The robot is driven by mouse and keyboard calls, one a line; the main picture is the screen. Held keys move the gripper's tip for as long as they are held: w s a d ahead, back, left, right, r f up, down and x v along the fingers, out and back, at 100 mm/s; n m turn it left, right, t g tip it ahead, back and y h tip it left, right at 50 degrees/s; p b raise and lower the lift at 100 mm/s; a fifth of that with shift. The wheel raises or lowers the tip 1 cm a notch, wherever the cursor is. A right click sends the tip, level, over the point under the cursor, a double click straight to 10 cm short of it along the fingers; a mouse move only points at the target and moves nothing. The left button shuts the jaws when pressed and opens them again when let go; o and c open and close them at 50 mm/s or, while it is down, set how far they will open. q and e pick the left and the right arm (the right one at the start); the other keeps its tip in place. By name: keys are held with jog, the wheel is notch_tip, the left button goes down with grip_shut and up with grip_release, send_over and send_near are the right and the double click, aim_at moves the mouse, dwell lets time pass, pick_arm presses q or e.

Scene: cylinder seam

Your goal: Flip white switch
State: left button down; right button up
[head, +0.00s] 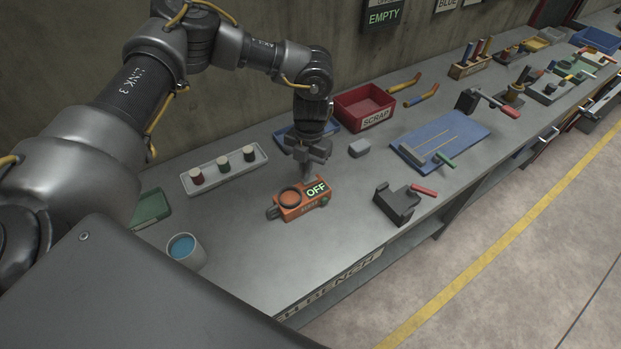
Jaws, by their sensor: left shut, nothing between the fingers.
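An orange box (294,212) stands on the grey bench with a lit sign (317,189) reading OFF in green. I cannot tell whether the fingertips touch the box. My right gripper is not in view.
A white tray (246,171) with three capped cylinders lies left of the box, and a cup (197,257) with blue contents stands front left.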

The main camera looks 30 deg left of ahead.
pick_arm(q)
jog(key=shift+f+b, duration=0.55)
jog(key=shift+f, duration=0.35)
dwell(0.6)
jog(key=shift+r, duration=0.1)
jog(key=shift+r+p, duration=2.6)
jog(key=shift+r, duration=0.85)
jog(key=shift+f, duration=0.1)
